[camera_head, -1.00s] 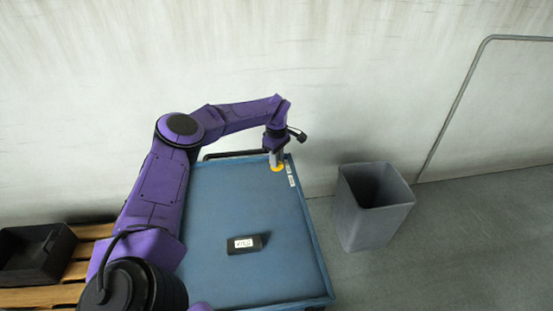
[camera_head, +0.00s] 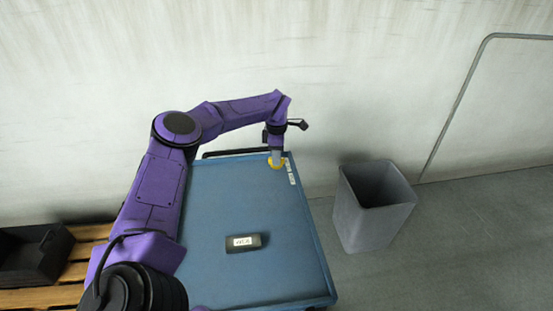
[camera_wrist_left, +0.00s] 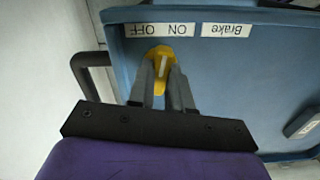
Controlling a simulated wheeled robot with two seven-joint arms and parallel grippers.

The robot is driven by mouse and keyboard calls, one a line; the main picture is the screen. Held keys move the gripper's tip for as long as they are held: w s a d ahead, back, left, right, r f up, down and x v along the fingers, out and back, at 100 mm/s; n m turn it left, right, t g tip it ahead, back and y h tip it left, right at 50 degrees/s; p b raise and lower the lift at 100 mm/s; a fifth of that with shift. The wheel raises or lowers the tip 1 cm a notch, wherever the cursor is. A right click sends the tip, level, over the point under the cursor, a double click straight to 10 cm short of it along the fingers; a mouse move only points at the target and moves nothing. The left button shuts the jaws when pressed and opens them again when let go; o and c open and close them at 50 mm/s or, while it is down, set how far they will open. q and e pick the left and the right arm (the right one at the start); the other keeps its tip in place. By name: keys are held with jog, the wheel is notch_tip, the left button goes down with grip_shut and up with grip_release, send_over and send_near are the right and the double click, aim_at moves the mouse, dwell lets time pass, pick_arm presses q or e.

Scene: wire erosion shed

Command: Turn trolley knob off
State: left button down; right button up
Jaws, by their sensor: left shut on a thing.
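The trolley (camera_head: 205,225) has a blue top with a raised rim. The yellow knob (camera_head: 276,164) sits at its far right corner and also shows in the left wrist view (camera_wrist_left: 154,55). A white ON/OFF label (camera_wrist_left: 160,30) lies beside it, upside down in that view. The knob carries a pale line, but I cannot tell which word it points at. My left gripper (camera_head: 276,157) comes down from above and is shut on the knob, with its two fingers (camera_wrist_left: 161,75) on either side. My right gripper is not in view.
A dark box with a white label (camera_head: 244,242) lies on the trolley top. A Brake label (camera_wrist_left: 227,31) sits along the rim. A grey bin (camera_head: 371,215) stands right of the trolley. A black crate (camera_head: 35,255) rests on a wooden pallet (camera_head: 85,250) at left.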

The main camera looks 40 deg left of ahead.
pick_arm(q)
jog(key=n+b, duration=0.1)
jog(key=n, duration=0.4)
jog(key=shift+f+n+b, duration=0.1)
jog(key=shift+n+b, duration=0.2)
jog(key=shift+b, duration=0.1)
jog(key=n+b, duration=0.1)
jog(key=n, duration=0.4)
jog(key=shift+n+b, duration=0.3)
jog(key=shift+b, duration=0.1)
jog(key=c, duration=1)
grip_release()
jog(key=shift+c, duration=0.2)
notch_tip(320, 180, up, 11)
jog(key=p, duration=0.1)
jog(key=shift+f, duration=0.15)
